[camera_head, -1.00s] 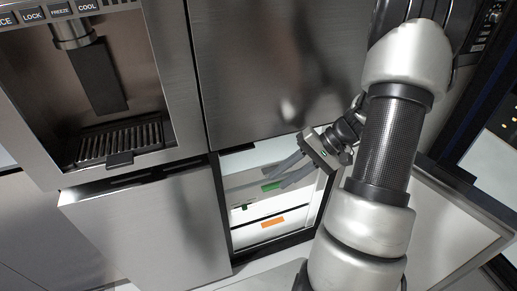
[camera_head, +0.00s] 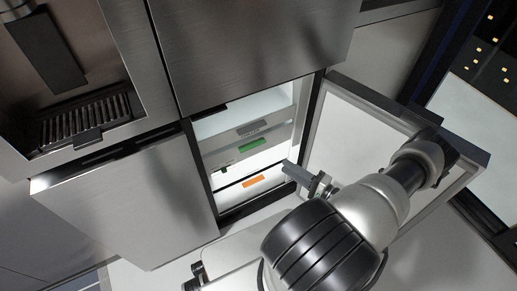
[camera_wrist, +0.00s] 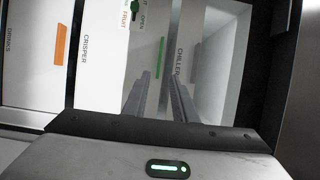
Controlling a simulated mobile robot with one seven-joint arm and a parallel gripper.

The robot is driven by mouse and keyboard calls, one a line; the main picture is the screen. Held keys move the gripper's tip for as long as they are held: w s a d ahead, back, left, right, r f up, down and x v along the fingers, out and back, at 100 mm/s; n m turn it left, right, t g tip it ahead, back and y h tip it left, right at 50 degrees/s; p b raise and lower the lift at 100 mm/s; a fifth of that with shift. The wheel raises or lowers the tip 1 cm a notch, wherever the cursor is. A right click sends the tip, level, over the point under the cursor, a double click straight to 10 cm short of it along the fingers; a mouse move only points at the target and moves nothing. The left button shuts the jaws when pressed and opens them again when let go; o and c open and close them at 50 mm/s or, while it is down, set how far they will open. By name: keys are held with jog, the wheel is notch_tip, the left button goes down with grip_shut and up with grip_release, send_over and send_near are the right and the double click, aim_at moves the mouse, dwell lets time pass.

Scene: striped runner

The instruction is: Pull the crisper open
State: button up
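The crisper (camera_head: 235,158) is a pale drawer front with a green strip, low inside the open fridge compartment in the head view. In the wrist view the crisper front (camera_wrist: 100,85) carries its printed name and the green strip (camera_wrist: 160,58). It looks shut. My gripper (camera_head: 290,170) is at the right side of the compartment opening, in front of the drawers. In the wrist view my gripper's two grey fingers (camera_wrist: 160,92) point at the crisper, apart and with nothing between them. I cannot tell whether they touch it.
The drinks drawer (camera_wrist: 35,60), with an orange strip, lies below the crisper. The chiller (camera_wrist: 215,50) is above it. The fridge door (camera_head: 345,140) stands open at the right. A large steel door (camera_head: 260,40) is above, and a shut steel front (camera_head: 135,205) is to the left.

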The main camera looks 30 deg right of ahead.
jog(key=b, duration=0.2)
send_over(258, 149)
jog(key=s+a, duration=0.2)
jog(key=s, duration=0.2)
grip_shut()
dwell(1.0)
